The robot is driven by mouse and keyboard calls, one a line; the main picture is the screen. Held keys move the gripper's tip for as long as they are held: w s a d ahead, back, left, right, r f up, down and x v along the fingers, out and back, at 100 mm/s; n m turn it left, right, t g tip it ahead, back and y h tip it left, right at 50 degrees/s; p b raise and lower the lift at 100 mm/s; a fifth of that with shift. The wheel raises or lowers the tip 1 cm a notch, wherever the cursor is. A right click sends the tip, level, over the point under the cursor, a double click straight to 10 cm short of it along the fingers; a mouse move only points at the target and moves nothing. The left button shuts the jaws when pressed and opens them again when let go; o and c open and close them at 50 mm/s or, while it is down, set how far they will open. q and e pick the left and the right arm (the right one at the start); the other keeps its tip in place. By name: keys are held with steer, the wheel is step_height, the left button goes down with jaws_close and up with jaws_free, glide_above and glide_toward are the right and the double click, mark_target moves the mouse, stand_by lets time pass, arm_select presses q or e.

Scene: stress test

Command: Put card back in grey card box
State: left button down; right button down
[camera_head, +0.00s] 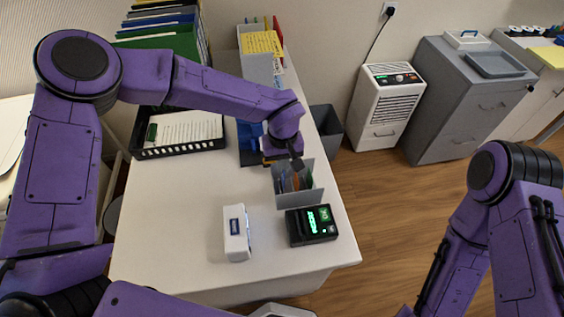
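The grey card box (314,197) stands near the right edge of the white table, with several upright cards (291,183) inside it. My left gripper (296,163) reaches over the table and points down at the top of the box's back part. Its fingers are small and dark here, and I cannot tell whether they are open or hold a card. My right arm is at the lower right, off the table; its gripper is out of view.
A black device with a green display (311,225) stands just in front of the box. A white device (237,232) is left of it. A black tray with papers (180,132), a blue item (248,138) and folders (165,33) are behind. The table's left front is clear.

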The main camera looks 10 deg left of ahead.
arm_select(q)
steer(key=shift+f+b, duration=0.85)
steer(key=shift+f, duration=1.95)
steer(key=c, duration=1.3)
jaws_free()
step_height(320, 180, up, 11)
steer(key=shift+f+b, duration=0.2)
steer(key=shift+b, duration=0.55)
